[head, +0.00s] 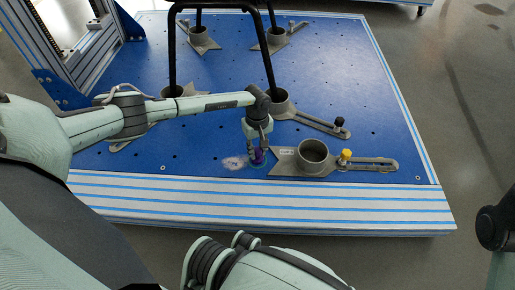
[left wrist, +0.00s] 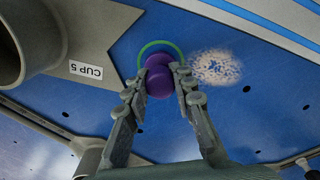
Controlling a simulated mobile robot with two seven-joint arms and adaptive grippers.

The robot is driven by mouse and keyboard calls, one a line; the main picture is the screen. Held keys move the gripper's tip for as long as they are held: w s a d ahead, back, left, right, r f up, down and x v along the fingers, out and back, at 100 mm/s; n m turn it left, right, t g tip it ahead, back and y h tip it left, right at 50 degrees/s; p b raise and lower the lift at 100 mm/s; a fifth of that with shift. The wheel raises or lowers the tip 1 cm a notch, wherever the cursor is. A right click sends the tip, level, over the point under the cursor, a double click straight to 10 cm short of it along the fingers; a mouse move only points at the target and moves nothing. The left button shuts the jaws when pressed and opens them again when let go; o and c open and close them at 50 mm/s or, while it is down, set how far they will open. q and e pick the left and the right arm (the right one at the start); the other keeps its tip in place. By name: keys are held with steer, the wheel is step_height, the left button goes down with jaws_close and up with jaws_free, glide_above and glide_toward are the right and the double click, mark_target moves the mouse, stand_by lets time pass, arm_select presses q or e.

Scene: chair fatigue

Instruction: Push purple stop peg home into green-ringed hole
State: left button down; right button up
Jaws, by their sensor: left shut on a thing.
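The purple stop peg (left wrist: 159,80) is between the fingertips of my left gripper (left wrist: 158,88), which is shut on it. In the head view the purple peg (head: 258,156) shows low at the left gripper (head: 257,154), close to the blue board. A green ring (left wrist: 160,42) on the board shows around the peg's far side in the left wrist view. The peg hides the hole, and I cannot tell how deep the peg sits. My right gripper is not in view.
A grey cup holder (head: 313,152) labelled CUP 5 stands just right of the peg, with a yellow knob (head: 346,155). A pale speckled patch (left wrist: 216,67) lies beside the ring. Black chair legs (head: 172,50) stand in cups farther back. The board's striped front edge (head: 260,205) is near.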

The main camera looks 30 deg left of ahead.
arm_select(q)
steer(key=shift+f, duration=0.25)
steer(key=c, duration=1.2)
jaws_free()
step_height(320, 180, up, 12)
